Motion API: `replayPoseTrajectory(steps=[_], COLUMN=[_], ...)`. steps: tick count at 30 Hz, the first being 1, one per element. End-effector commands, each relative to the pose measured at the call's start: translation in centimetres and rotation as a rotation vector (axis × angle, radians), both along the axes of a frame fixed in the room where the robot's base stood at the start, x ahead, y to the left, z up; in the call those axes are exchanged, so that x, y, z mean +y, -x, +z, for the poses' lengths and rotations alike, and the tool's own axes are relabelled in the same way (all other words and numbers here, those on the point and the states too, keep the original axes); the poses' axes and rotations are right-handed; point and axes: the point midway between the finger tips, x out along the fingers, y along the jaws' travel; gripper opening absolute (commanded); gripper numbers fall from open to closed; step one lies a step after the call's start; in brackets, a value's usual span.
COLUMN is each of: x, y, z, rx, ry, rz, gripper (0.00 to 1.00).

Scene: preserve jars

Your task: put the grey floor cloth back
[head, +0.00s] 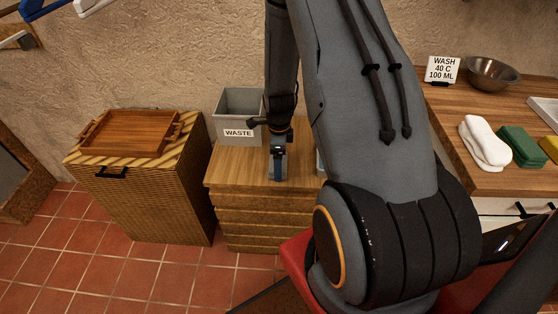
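My gripper (278,172) points down over the top of the low wooden cabinet (228,172). It is small and seen from behind, so I cannot tell whether its fingers are open or shut, or whether they hold anything. I cannot make out a grey floor cloth for certain. A sliver of something light grey (320,164) shows at the cabinet's right side, mostly hidden by my arm. A folded white cloth (484,142), a green cloth (521,146) and part of a yellow one (550,148) lie on the right counter (455,117).
A grey bin labelled WASTE (238,117) stands at the back of the cabinet, left of my gripper. A wicker hamper (150,200) with a wooden tray (128,132) on top stands further left. A metal bowl (492,73) and a wash sign (442,69) are on the counter.

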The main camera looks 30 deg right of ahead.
Motion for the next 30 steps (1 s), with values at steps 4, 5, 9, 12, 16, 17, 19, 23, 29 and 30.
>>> replayPoseTrajectory(steps=[4,5,9,12,16,17,19,23,29,30], x=[0.0,0.0,0.0,0.0,0.0,0.0,-0.1,0.0,-0.2,-0.2], y=[0.0,0.0,0.0,0.0,0.0,0.0,-0.1,-0.1,0.4,0.6], z=[-0.5,-0.6,-0.5,-0.5,-0.4,-0.3,0.3,1.9,4.5,4.9], rx=[0.0,0.0,0.0,0.0,0.0,0.0,-0.003,-0.003,-0.003,-0.003], ry=[0.0,0.0,0.0,0.0,0.0,0.0,0.001,0.001,0.001,0.001], rz=[0.0,0.0,0.0,0.0,0.0,0.0,0.0,0.0,-0.001,-0.001], gripper=[0.61,0.61,1.0,1.0,1.0,1.0,1.0,1.0,1.0,1.0])
